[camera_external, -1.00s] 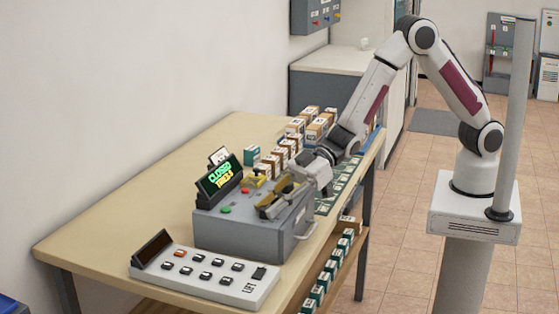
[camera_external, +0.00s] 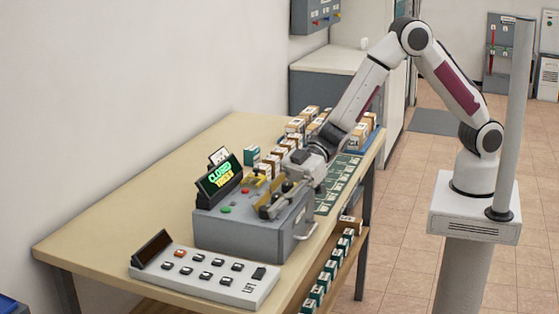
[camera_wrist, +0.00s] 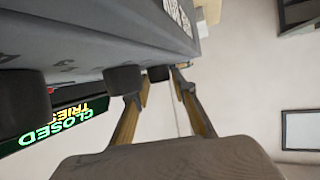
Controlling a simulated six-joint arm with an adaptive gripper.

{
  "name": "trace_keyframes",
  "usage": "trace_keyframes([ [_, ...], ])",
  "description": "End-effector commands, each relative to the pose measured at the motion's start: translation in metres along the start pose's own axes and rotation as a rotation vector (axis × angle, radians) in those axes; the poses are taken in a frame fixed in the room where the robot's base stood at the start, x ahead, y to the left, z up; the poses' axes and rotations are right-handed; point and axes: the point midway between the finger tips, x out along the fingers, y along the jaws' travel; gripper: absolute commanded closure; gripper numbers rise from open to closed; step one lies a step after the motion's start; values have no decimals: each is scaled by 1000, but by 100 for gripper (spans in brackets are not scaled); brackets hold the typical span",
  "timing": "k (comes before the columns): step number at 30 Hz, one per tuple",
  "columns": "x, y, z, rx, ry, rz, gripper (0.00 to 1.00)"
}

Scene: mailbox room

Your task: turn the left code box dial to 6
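The grey code box (camera_external: 228,236) sits on the table, with a black display (camera_external: 217,180) on top reading CLOSED in green and a yellow TRIES line. My gripper (camera_external: 268,208) is low over its top, hiding the dials in the external view. In the wrist view the box (camera_wrist: 110,35) is upside down. Dark round dials show there: a large one at left (camera_wrist: 22,92), one in the middle (camera_wrist: 125,78) and a smaller one (camera_wrist: 158,74). My gripper's fingers (camera_wrist: 162,85) are apart, near the smaller dial. I cannot tell whether they touch it. No dial number is readable.
A white button panel (camera_external: 205,275) lies in front of the box. Green and red buttons sit near the display. Several small boxes (camera_external: 285,148) and a green patterned mat (camera_external: 340,180) lie behind. The table's left side (camera_external: 130,190) is clear.

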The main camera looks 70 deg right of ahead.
Motion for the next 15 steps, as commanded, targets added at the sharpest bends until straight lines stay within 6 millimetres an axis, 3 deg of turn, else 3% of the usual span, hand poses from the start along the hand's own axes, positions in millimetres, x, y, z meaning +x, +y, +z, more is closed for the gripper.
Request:
trace_keyframes([
  [15, -3, 0, 2, 1, -4, 1, 61],
])
